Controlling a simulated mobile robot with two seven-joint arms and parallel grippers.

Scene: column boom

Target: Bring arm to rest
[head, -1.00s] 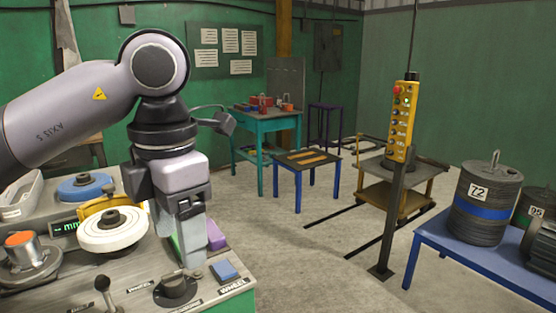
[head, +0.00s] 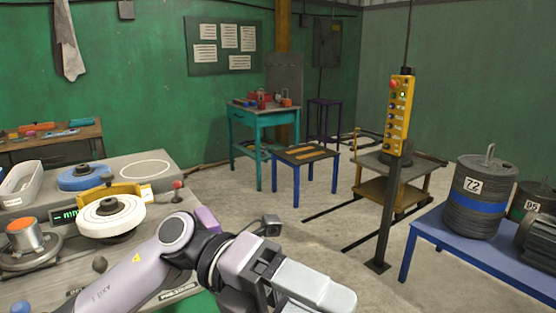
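My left arm comes in low from the left, over the front of the grey bench (head: 150,240). Its gripper (head: 318,288) lies at the bottom centre of the head view, past the bench's right end. It points to the right and slightly down, above the floor. I cannot make out a gap between its fingers, and I see no object held in it. My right gripper is out of view.
A white wheel (head: 110,222) and blue wheel (head: 82,180) sit on the bench. A yellow pendant (head: 400,115) stands on a post (head: 388,215). A blue table (head: 440,255) with drums is at right. Open floor (head: 330,240) lies between.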

